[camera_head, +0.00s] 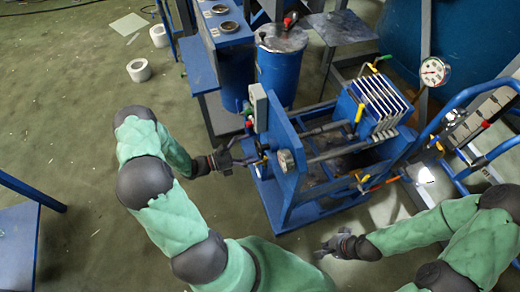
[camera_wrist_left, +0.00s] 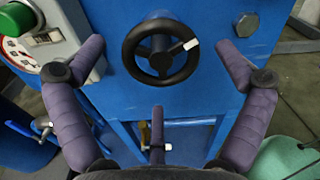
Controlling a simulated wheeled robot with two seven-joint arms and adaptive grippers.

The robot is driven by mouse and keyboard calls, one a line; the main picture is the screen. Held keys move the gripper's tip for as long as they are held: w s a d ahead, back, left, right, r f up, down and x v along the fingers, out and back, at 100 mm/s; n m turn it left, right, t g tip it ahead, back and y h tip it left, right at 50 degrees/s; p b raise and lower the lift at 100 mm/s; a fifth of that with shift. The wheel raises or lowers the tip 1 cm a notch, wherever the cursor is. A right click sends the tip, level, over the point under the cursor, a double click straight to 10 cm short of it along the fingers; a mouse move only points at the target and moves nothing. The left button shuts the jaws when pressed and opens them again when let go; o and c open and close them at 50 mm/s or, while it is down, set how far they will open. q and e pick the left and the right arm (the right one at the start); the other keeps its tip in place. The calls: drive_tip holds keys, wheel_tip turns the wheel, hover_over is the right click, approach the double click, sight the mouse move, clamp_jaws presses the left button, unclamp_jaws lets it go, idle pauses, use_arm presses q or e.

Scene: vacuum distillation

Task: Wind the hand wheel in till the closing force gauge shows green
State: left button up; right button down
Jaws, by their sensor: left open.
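The black hand wheel (camera_wrist_left: 160,62) is on the blue end plate (camera_wrist_left: 108,18) in the left wrist view. It has spokes and a white mark on its right side. My left gripper (camera_head: 226,159) is open in front of the wheel, with a purple-grey finger on each side and one below. The fingers look apart from the rim. A dial (camera_wrist_left: 22,52) with a red band is partly cut off at the left edge; its needle is unclear. My right gripper (camera_head: 334,246) is low in front of the machine, apart from it; its finger opening is too small to tell.
A green button (camera_wrist_left: 16,20) on a grey box is close to my left fingers. A round gauge (camera_head: 433,72) stands behind the plate stack (camera_head: 382,100). A blue drum (camera_head: 280,68) stands behind the machine. Open floor (camera_head: 80,120) is at the left.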

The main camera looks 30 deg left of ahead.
sight(257, 149)
use_arm(q)
drive_tip(key=shift+b+x, duration=0.3)
drive_tip(key=shift+x, duration=1.6)
drive_tip(key=shift+c, duration=0.3)
drive_tip(key=c, duration=1)
